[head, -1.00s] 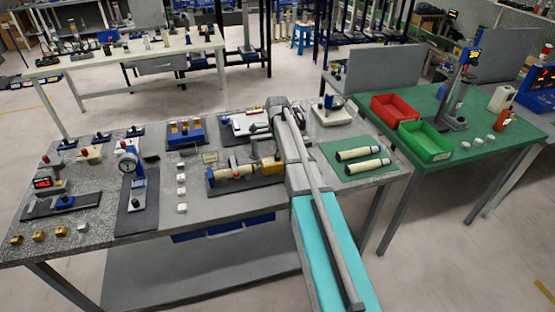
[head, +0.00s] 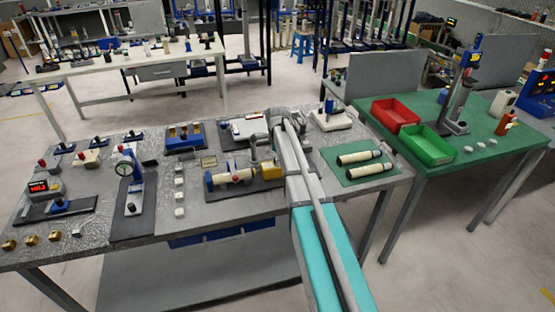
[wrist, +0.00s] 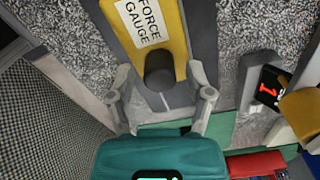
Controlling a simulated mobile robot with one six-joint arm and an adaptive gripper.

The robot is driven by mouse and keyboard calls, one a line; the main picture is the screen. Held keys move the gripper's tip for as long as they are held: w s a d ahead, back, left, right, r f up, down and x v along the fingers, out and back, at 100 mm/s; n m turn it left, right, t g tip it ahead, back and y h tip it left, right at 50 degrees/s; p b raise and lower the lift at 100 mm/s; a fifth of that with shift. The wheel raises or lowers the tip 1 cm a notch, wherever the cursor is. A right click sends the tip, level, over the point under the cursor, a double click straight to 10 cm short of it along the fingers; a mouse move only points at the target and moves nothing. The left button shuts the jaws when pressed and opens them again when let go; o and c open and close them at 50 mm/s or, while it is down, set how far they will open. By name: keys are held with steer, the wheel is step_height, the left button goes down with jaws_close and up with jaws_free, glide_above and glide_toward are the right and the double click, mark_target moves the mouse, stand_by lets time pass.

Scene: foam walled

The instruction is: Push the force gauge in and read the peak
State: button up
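The force gauge (wrist: 160,30) is a yellow block with a white "FORCE GAUGE" label, on a dark grey rail in the wrist view. Its dark rounded end points at my gripper (wrist: 160,78), whose two grey fingers stand apart on either side of that end. I see gaps beside it; whether anything touches is unclear. In the head view the yellow gauge (head: 269,171) sits at the right of a fixture beside a cream cylinder (head: 232,176). My arm partly hides that area. A small red-digit display (wrist: 269,88) is at the right of the wrist view; its value is not clearly readable.
Two cream cylinders lie on a green mat (head: 348,175) right of my arm. A dial-gauge stand (head: 126,170) and another red display (head: 38,187) are at the left. A red bin (head: 395,112) and a green bin (head: 428,146) stand on the right table.

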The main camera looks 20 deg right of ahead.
jaws_close()
steer(key=shift+d, duration=0.2)
steer(key=shift+o, duration=1.3)
jaws_free()
step_height(320, 180, up, 14)
steer(key=p, duration=1.3)
steer(key=shift+a+p, duration=0.2)
steer(key=shift+p, duration=0.15)
steer(key=shift+f, duration=0.1)
